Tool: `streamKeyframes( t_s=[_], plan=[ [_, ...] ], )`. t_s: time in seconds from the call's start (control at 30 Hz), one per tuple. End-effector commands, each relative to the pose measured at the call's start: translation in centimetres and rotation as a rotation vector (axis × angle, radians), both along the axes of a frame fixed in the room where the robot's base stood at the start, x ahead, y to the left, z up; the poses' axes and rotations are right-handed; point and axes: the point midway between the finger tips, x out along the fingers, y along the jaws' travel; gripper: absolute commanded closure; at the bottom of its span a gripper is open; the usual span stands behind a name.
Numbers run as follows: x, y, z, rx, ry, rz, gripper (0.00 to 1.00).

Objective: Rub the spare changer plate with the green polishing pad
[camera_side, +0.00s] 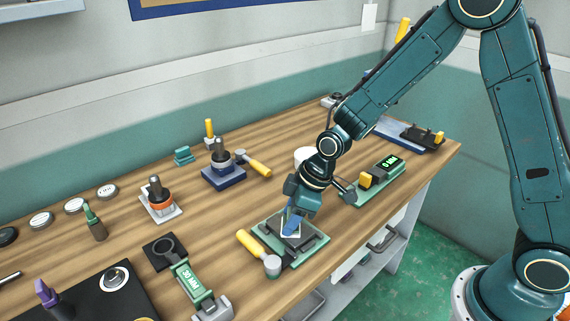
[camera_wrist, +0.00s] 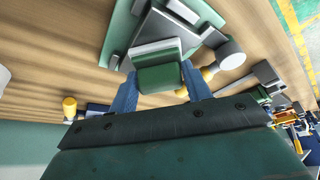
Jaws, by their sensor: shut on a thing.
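My gripper (camera_side: 292,222) points down at the front middle of the bench, over a green base holding a dark grey plate (camera_side: 310,240), which looks like the spare changer plate. In the wrist view, the blue fingers are shut on a green block with a pale layer, the polishing pad (camera_wrist: 160,77). The grey plate (camera_wrist: 174,27) lies just beyond the pad, on its green base (camera_wrist: 118,32). The pad is at or very near the plate; I cannot tell whether they touch. The fingers and pad hide part of the plate.
A yellow-handled hammer-like tool (camera_side: 258,252) lies against the base's left side. A green gauge (camera_side: 378,181) with a display stands to the right, a marked green holder (camera_side: 190,283) to the front left. A blue stand (camera_side: 223,175) is behind. Wood between them is clear.

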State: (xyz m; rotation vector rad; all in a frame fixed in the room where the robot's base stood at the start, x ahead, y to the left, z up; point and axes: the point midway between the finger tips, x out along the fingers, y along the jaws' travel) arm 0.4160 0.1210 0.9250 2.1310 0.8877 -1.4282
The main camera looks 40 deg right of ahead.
Motion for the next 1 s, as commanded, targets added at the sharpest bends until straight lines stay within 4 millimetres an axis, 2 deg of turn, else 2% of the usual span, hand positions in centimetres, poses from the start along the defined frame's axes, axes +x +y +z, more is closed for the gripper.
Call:
streamKeyframes(
  t_s=[0.23,0.3,0.37,1.0],
  plan=[
    [-0.1,-2.4,0.0,0.000,0.003,-0.004,0.73],
    [0.0,-2.1,0.8,0.000,-0.003,0.000,0.73],
    [0.1,-2.1,2.5,-0.001,-0.006,0.001,0.73],
    [0.0,-2.1,7.7,0.001,-0.002,0.000,0.73]
  ],
)
